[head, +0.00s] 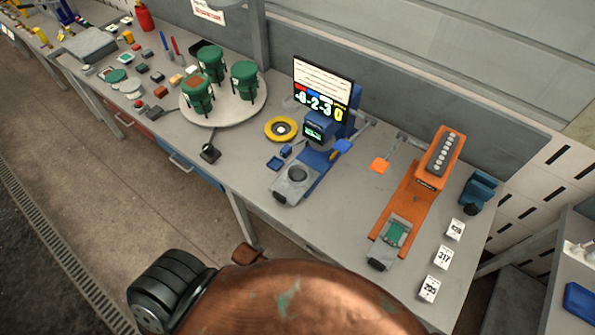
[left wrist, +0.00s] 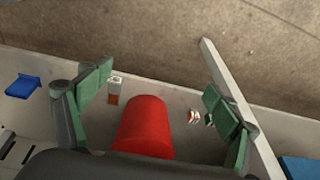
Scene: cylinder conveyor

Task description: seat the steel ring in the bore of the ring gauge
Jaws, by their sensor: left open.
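A yellow ring-shaped disc (head: 281,129) lies flat on the bench left of the blue gauge stand (head: 318,150); it looks like the ring gauge. Its centre shows dark with a pale middle, too small to tell whether the steel ring is there. I cannot pick out a separate steel ring. My left gripper (left wrist: 160,98) is open in the left wrist view, with green-padded fingers spread apart. A red cylinder (left wrist: 146,125) shows between and below them; contact is not visible. Neither gripper can be made out in the head view.
The gauge stand has a lit screen (head: 322,90) behind it. A round turntable (head: 225,112) with green three-legged parts stands left. An orange fixture (head: 415,195) and white number cards (head: 443,258) are right. Small objects crowd the bench's far left. Bare bench lies along the front edge.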

